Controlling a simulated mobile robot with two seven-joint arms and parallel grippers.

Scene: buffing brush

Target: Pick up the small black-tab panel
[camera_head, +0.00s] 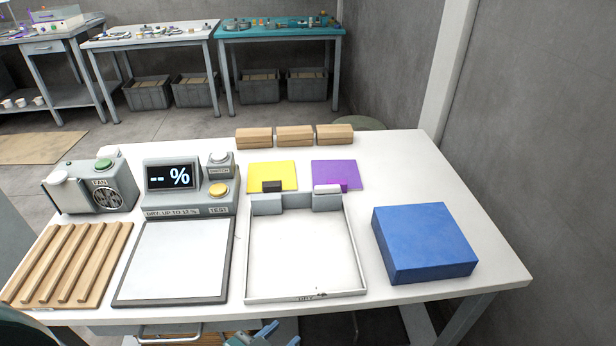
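A yellow panel (271,172) with a small black tab (272,186) at its front edge is at the back middle of the white table, behind the white tray (305,297). My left gripper (264,336) shows only in part at the bottom edge, below the table's front edge and well apart from the panels. Its fingertips are not clear enough to tell whether it is open. My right gripper is not in view.
A blue block (424,243) stands at the right. A display unit (189,187), a pale flat plate (175,262), a fan box (92,187) and a slatted wooden rack (68,265) fill the left. Wooden blocks (295,136) line the back. Bare table lies right of the purple panel.

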